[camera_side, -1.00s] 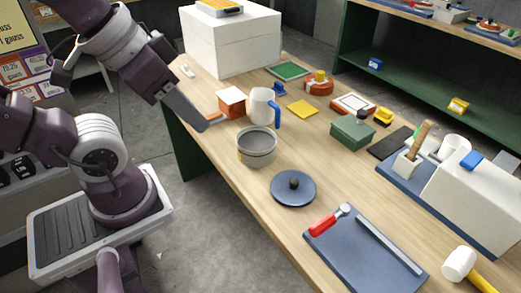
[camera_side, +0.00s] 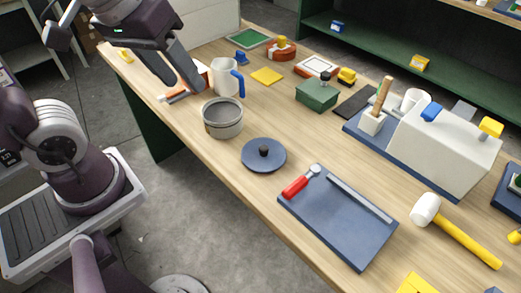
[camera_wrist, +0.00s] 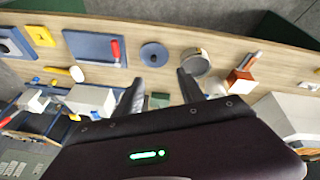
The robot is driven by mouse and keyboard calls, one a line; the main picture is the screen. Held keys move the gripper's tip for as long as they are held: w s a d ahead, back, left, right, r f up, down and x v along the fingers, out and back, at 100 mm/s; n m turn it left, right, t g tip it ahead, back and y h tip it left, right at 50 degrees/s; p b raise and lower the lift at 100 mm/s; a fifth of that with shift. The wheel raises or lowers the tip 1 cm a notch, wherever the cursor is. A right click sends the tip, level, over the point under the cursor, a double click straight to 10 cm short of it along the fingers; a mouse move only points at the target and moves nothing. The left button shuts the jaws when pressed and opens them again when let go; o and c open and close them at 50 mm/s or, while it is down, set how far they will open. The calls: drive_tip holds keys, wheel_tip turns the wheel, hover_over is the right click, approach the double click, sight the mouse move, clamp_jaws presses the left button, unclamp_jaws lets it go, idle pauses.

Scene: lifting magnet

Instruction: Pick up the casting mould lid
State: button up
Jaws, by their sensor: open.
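The casting mould lid appears to be the dark blue round disc with a black knob (camera_side: 264,155), lying flat on the wooden table, in front of the grey round pot (camera_side: 222,120). It also shows in the wrist view, the lid (camera_wrist: 154,55) lying just beyond the fingertips with nothing covering it. My gripper (camera_side: 184,85) is open and empty. In the side view it is above the table's left part, up and left of the lid and apart from it. In the wrist view my gripper (camera_wrist: 159,83) has its two fingers spread.
A white mug with a blue handle (camera_side: 227,78) stands behind the pot. A blue tray (camera_side: 345,225) holding a red-handled tool lies right of the lid. A mallet (camera_side: 455,230) and a large white block (camera_side: 445,150) are farther right. Bare wood surrounds the lid.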

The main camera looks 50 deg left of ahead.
drive_tip(key=w+d+f+n+g, duration=0.1)
drive_tip(key=w+f+n, duration=0.2)
drive_tip(key=w+n, duration=0.15)
drive_tip(key=n+g, duration=0.3)
drive_tip(key=n, duration=0.6)
hover_over(264, 148)
drive_tip(key=f, duration=1.5)
drive_tip(key=shift+s+d+f, duration=0.3)
drive_tip(key=shift+s+f, duration=0.05)
drive_tip(key=shift+s, duration=0.05)
drive_tip(key=shift+n, duration=0.25)
drive_tip(key=f, duration=0.7)
drive_tip(key=shift+w+a, duration=0.3)
drive_tip(key=shift+w, duration=0.1)
clamp_jaws()
